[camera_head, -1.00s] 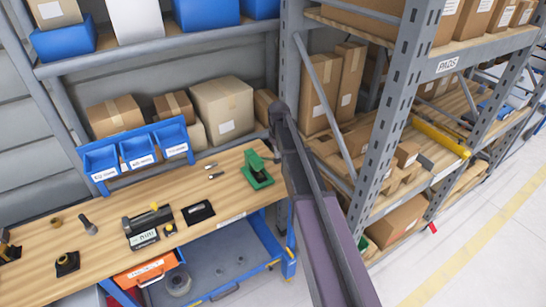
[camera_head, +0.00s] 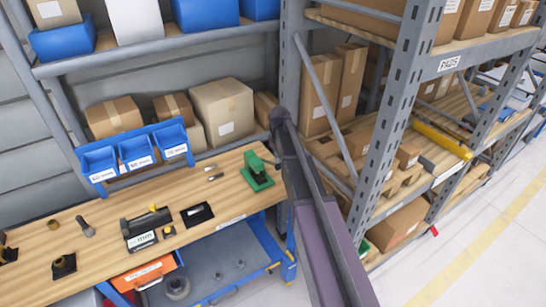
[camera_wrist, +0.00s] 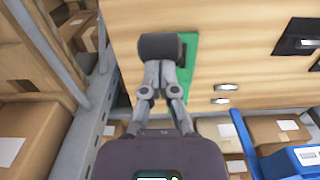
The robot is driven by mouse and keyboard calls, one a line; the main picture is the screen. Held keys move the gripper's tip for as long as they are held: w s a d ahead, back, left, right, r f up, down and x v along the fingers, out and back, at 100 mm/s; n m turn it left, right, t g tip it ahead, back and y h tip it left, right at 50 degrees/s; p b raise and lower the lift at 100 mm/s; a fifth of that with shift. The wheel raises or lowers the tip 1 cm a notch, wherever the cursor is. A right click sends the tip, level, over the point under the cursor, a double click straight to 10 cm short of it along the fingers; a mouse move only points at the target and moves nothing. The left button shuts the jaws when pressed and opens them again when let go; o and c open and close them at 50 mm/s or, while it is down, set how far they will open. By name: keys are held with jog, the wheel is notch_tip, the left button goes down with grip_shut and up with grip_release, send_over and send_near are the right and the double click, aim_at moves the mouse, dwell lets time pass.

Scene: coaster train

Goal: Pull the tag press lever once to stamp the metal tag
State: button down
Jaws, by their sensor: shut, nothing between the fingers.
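The green tag press (camera_head: 257,173) stands at the right end of the wooden workbench. In the wrist view a strip of its green body (camera_wrist: 190,56) shows behind my gripper (camera_wrist: 159,64). My gripper is shut and empty. A dark cylinder (camera_wrist: 160,46), which looks like the press lever's grip, lies right at the fingertips. I cannot tell whether the fingers touch it. Two small metallic pieces (camera_head: 213,171) lie on the bench left of the press; they also show in the wrist view (camera_wrist: 224,94). I cannot make out a tag inside the press. In the head view my gripper is hidden.
The workbench (camera_head: 120,215) holds a black plate (camera_head: 197,214), a device with a display (camera_head: 145,229) and several small dark parts. Blue bins (camera_head: 136,152) stand at its back. A steel rack (camera_head: 390,130) with cartons rises close on the right. Floor (camera_head: 470,260) is clear at lower right.

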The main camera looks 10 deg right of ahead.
aim_at(280, 164)
jog(key=shift+s+f+b, duration=0.15)
jog(key=shift+f+b, duration=0.25)
jog(key=shift+s+f+b, duration=0.1)
jog(key=shift+f+b, duration=0.2)
jog(key=shift+s+d+f+b, duration=0.1)
jog(key=shift+s+f+b, duration=0.05)
jog(key=shift+f+b, duration=0.35)
jog(key=shift+s+d+f+b, duration=0.1)
jog(key=shift+s+f+b, duration=0.05)
jog(key=shift+f+b, duration=0.35)
jog(key=shift+s+f+b, duration=0.3)
jog(key=shift+f+b, duration=0.6)
jog(key=shift+r, duration=0.15)
notch_tip(280, 164, up, 13)
jog(key=p, duration=1.3)
dwell(1.1)
dwell(0.5)
